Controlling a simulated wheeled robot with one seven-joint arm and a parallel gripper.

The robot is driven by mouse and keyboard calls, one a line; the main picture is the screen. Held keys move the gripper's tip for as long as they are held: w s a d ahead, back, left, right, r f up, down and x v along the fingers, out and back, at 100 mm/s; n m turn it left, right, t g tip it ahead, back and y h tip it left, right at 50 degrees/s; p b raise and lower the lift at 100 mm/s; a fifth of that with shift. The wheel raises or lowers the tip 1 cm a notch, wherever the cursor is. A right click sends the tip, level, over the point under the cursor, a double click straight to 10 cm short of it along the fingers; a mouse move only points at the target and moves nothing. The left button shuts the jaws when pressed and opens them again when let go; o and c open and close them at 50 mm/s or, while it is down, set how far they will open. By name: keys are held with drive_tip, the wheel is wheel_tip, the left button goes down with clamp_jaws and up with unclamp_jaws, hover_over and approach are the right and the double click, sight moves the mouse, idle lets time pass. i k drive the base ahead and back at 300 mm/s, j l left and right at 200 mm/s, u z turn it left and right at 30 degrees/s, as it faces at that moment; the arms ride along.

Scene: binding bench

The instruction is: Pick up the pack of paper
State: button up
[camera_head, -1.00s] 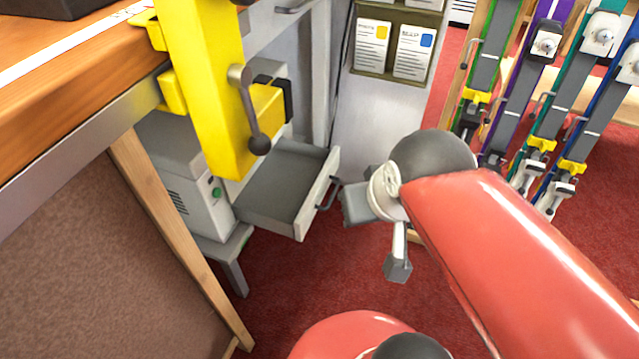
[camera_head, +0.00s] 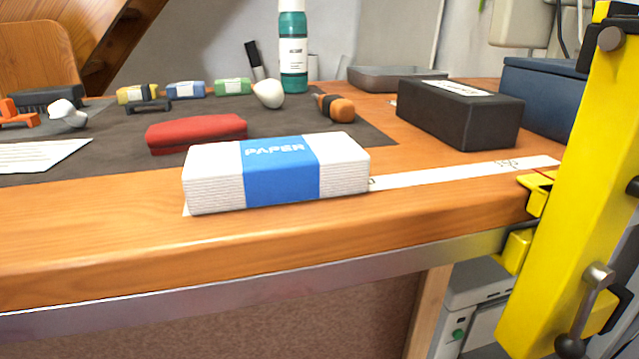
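The pack of paper (camera_head: 215,178) is a white block of sheets with a blue band marked PAPER. It lies flat near the front edge of the wooden bench (camera_head: 120,240), on or against a white printed strip (camera_head: 450,176). Nothing holds it. My gripper does not show in the current head view, and no part of my arm is in it.
Behind the pack lie a red case (camera_head: 196,133) and a dark mat (camera_head: 350,135) with several small items. A black box (camera_head: 460,112) stands to the right. A yellow clamp-like upright (camera_head: 570,200) rises at the bench's right end. The bench front is clear.

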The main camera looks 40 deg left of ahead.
sight(217, 178)
drive_tip(key=u, duration=2.25)
drive_tip(key=l+u, duration=0.35)
drive_tip(key=k+j, duration=0.05)
drive_tip(key=j, duration=0.05)
